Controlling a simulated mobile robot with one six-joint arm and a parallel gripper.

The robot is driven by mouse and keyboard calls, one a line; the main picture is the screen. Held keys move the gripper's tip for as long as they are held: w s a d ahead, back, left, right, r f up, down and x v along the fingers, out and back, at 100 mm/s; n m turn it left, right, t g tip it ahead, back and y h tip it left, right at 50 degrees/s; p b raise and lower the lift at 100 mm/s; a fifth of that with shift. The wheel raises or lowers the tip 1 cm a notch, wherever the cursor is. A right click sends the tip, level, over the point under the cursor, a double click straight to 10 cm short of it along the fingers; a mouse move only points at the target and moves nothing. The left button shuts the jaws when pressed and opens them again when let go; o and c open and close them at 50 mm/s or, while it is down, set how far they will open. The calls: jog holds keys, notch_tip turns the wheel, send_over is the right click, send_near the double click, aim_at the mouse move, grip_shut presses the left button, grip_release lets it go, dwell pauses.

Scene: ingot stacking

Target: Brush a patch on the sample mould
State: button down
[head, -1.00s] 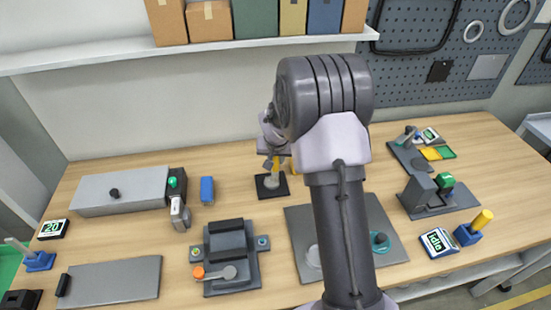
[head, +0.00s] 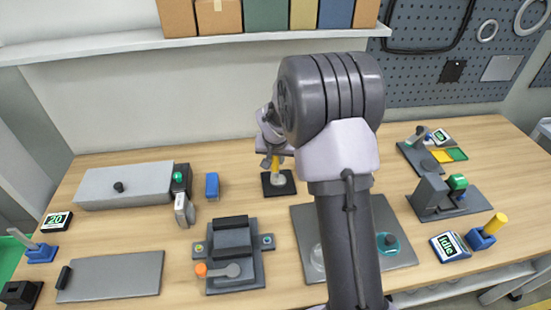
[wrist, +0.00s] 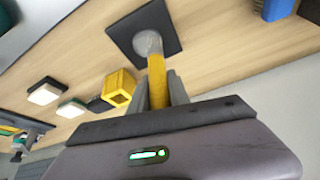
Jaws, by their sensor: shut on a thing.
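My gripper (wrist: 157,88) is shut on a yellow-handled tool (wrist: 156,72), which I take to be the brush. The handle's far end meets a pale grey round piece (wrist: 148,42) over a black square pad (wrist: 168,18). In the head view, my gripper (head: 274,158) is behind my arm's elbow, above the pad (head: 287,188), with the grey piece (head: 278,180) on or just over it. I cannot tell whether the grey piece is the tool's head or a holder. No object is clearly the sample mould; a dark grey fixture (head: 233,240) with an orange knob stands front left.
A blue block (head: 212,186) and a long grey box (head: 125,186) lie left of the pad. A grey plate (head: 380,215) lies partly behind my arm. A shelf (head: 110,48) runs along the back wall. A yellow box (wrist: 118,86) shows in the wrist view.

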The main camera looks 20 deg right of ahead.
jog(key=shift+s+f, duration=0.1)
jog(key=shift+s, duration=0.2)
jog(key=c, duration=1.8)
grip_release()
jog(key=shift+c, duration=0.2)
grip_shut()
jog(key=shift+s+d+p, duration=0.25)
jog(key=shift+d+p, duration=0.25)
jog(key=shift+d, duration=0.65)
jog(key=shift+o, duration=0.2)
grip_release()
grip_shut()
jog(key=shift+a, duration=0.1)
